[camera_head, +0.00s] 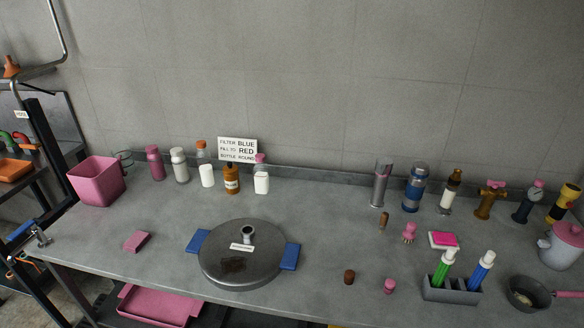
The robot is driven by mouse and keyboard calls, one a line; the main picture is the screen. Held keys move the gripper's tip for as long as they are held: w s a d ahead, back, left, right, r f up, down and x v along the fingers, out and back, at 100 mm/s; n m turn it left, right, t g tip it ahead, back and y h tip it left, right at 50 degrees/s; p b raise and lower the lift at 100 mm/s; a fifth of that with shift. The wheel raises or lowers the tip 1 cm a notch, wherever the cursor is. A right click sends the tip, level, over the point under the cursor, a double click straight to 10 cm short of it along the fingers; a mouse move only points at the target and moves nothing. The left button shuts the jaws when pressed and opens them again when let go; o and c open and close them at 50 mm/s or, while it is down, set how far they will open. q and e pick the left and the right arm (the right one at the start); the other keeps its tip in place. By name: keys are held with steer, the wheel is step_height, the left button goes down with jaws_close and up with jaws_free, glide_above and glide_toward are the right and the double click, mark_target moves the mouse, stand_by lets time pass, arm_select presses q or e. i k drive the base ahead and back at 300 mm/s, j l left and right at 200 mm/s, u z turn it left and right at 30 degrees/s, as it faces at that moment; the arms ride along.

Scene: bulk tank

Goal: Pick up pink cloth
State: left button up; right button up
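A small flat pink block (137,241), which looks like a folded cloth, lies on the left part of the grey table, in front of the pink bin and left of the round metal lid. A second pink flat piece (444,239) sits on a white base on the right; I cannot tell whether it is cloth or sponge. Neither of my grippers shows in the head view.
The round lid (222,270) with blue side pads fills the front middle. A pink bin (96,181) stands back left, with several bottles beside it. A grey holder (451,291) with green and blue bottles and a pan (527,293) stand front right. Table around the pink block is clear.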

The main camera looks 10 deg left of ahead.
mark_target(139, 239)
steer(key=u, duration=1.5)
